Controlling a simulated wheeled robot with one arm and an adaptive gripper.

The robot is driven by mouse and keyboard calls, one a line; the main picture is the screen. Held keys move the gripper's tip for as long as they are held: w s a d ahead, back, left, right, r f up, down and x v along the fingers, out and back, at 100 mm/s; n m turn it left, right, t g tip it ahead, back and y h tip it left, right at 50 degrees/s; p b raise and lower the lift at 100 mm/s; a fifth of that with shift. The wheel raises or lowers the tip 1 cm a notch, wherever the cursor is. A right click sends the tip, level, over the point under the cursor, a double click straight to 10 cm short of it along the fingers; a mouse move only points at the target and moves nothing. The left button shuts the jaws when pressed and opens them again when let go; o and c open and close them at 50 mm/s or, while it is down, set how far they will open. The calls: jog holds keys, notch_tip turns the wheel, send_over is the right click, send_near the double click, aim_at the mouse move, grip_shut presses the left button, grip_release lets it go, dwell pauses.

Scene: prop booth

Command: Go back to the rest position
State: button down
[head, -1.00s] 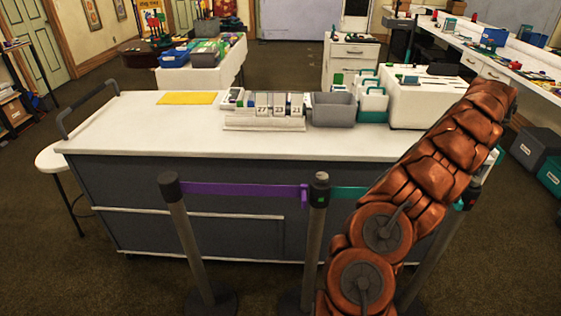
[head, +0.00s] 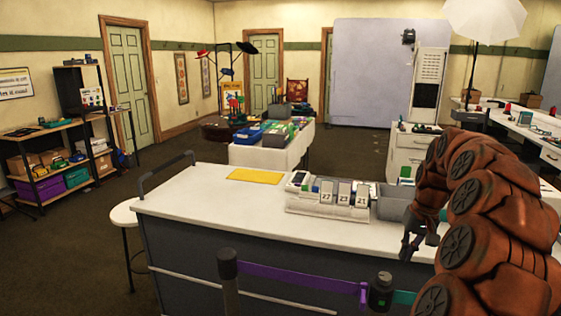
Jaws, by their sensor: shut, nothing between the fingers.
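My copper-coloured arm fills the right side of the head view, bent over in an arch. My gripper (head: 418,238) hangs from it at the right part of the white counter (head: 195,217), pointing down. Its fingers look close together with nothing seen between them. A grey bin (head: 393,203) is just behind and left of the gripper. Whether the fingertips touch the counter cannot be told. My arm hides the counter's right end.
A purple belt barrier (head: 290,282) with dark posts runs along the counter's front. Number cards (head: 343,193) and a yellow sheet (head: 255,176) lie on the counter. A white stool (head: 124,214) stands at its left end. Open carpet lies at left.

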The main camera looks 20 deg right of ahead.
jog(key=s+a+r+n+g, duration=0.1)
jog(key=s+a+n, duration=0.15)
jog(key=a, duration=0.95)
jog(key=s+a+r+n, duration=0.2)
jog(key=s+a, duration=0.1)
jog(key=a, duration=1)
jog(key=s+a+f+g, duration=0.1)
jog(key=s+a+f, duration=0.2)
jog(key=s, duration=0.6)
jog(key=s+a+f+n+h+p, duration=0.1)
jog(key=s+a+f, duration=0.2)
jog(key=s+a, duration=0.4)
jog(key=s, duration=0.3)
jog(key=shift+g, duration=0.4)
jog(key=shift+s+d, duration=0.1)
jog(key=shift+d, duration=0.05)
